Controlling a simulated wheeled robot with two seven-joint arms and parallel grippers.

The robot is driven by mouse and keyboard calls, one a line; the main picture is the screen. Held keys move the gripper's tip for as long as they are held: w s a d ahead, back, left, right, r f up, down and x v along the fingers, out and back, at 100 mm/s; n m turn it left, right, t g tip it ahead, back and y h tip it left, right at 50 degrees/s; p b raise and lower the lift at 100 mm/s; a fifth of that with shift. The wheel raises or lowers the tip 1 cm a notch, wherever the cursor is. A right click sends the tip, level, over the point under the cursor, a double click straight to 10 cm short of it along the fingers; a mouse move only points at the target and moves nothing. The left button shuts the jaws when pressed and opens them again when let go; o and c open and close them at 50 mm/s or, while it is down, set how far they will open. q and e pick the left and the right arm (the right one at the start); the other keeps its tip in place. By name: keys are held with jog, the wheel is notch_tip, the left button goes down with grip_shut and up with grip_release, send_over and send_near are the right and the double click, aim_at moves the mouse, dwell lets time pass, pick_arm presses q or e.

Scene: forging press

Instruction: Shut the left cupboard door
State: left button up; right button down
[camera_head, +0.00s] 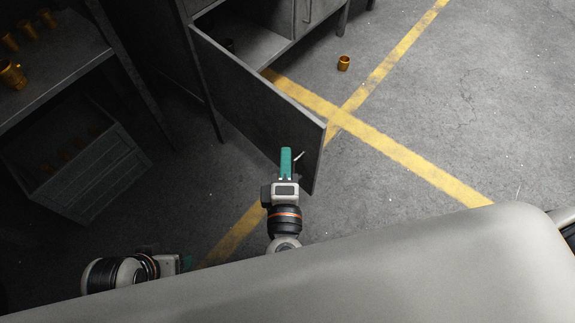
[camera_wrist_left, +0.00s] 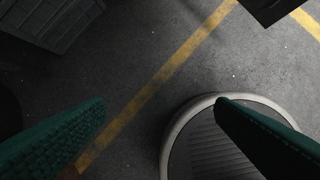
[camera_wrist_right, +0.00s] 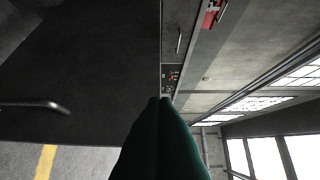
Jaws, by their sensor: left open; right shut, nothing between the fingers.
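The left cupboard door (camera_head: 255,95) is a dark grey panel standing wide open, swung out from the cupboard (camera_head: 265,22) at the top of the head view. Its bar handle (camera_head: 299,156) is near the free edge and also shows in the right wrist view (camera_wrist_right: 35,105). My right gripper (camera_head: 286,152), with green fingers pressed together and empty, is beside the door's handle side near that edge; I cannot tell whether it touches.
A shelf (camera_head: 50,75) with brass-coloured parts and a grey crate (camera_head: 80,180) stand at the left. A brass-coloured cup (camera_head: 344,63) is on the floor right of the door. Yellow lines (camera_head: 400,155) cross open floor at the right.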

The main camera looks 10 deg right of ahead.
aim_at(299, 111)
jog(key=w+d, duration=0.1)
jog(key=w, duration=0.1)
jog(key=w+d, duration=0.1)
jog(key=w, duration=0.2)
jog(key=w+d, duration=0.2)
jog(key=shift+w+d+p, duration=0.1)
jog(key=shift+w+p, duration=0.15)
jog(key=shift+p, duration=0.05)
pick_arm(q)
jog(key=shift+x, duration=0.85)
pick_arm(e)
jog(key=shift+w+d, duration=0.2)
jog(key=shift+d, duration=0.15)
